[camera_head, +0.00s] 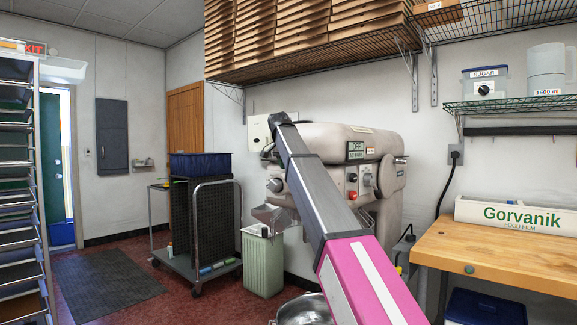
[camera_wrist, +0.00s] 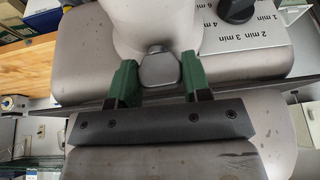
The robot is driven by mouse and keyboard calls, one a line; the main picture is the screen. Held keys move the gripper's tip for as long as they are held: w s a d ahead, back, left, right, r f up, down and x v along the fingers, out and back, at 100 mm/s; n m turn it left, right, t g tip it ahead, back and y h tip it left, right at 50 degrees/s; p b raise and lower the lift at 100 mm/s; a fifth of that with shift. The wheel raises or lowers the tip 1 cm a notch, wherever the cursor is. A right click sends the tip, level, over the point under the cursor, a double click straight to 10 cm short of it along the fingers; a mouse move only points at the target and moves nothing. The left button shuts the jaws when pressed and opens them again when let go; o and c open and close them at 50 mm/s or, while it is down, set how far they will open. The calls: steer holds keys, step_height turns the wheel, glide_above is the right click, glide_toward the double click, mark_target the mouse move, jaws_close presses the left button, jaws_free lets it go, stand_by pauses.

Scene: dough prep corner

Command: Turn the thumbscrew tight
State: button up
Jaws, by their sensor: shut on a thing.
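The thumbscrew (camera_wrist: 159,70) is a small grey knob with a flat, rounded head, seen in the wrist view against a pale rounded part of the mixer (camera_wrist: 158,22). My gripper (camera_wrist: 159,78) has two green fingers, one on each side of the knob, and is shut on it. The thumbscrew's shank is hidden behind its head, so I cannot tell how far in it sits. In the head view the beige mixer (camera_head: 385,143) stands against the wall, and my arm crosses in front of it. The thumbscrew and my fingers are hidden there.
A timer dial (camera_wrist: 237,9) with minute marks is beside the fingers in the wrist view. A wooden bench (camera_head: 500,255) with a film box (camera_head: 520,215) is on the right.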

stand_by(0.3)
steer(key=o, duration=0.7)
steer(key=shift+c, duration=0.2)
steer(key=shift+r, duration=0.15)
steer(key=v, duration=1)
steer(key=shift+r, duration=0.3)
steer(key=shift+a, duration=0.15)
